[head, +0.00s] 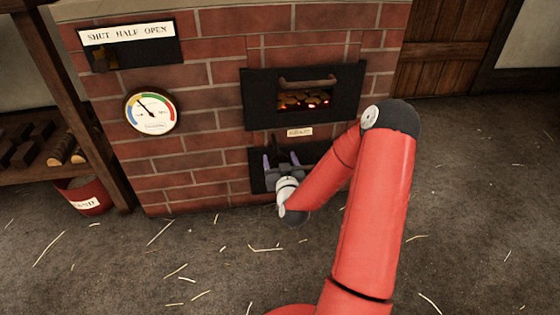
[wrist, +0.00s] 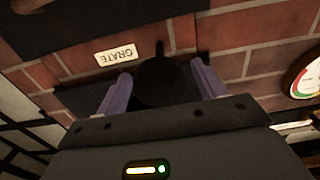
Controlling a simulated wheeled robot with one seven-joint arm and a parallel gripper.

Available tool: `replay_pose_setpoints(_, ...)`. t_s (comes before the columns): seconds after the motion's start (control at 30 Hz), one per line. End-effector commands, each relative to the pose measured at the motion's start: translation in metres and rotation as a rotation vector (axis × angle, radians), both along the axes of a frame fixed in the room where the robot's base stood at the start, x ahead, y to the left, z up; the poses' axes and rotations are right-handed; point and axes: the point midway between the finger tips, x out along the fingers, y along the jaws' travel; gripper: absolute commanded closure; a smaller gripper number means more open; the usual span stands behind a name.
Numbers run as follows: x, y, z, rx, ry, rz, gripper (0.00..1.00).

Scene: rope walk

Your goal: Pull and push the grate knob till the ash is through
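The grate knob (wrist: 160,82) is a dark round shape under the GRATE label (wrist: 116,55) in the wrist view. My gripper (wrist: 160,72) has its two purple fingers apart, one on each side of the knob, with narrow gaps showing. In the head view my gripper (head: 281,160) is at the dark lower opening (head: 257,172) of the brick furnace, and the arm hides part of it. The label also shows small above it (head: 299,132). Ash is not visible. The fire opening (head: 304,99) above shows glowing coals behind a dark frame.
A dial gauge (head: 151,112) and a SHUT HALF OPEN plate (head: 127,33) are on the brick wall to the left. A red bucket (head: 86,196) stands by a wooden shelf (head: 103,150). The floor is open, with scattered straw.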

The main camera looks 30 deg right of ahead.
Motion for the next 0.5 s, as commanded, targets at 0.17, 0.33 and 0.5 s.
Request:
replay_pose_setpoints(0.17, 0.0, 0.0, 0.0, 0.0, 0.0, 0.0, 0.28)
replay_pose_setpoints(0.33, -0.003, 0.001, 0.0, 0.0, 0.001, 0.001, 0.28)
replay_pose_setpoints(0.5, -0.026, 0.008, 0.0, 0.001, 0.003, 0.002, 0.28)
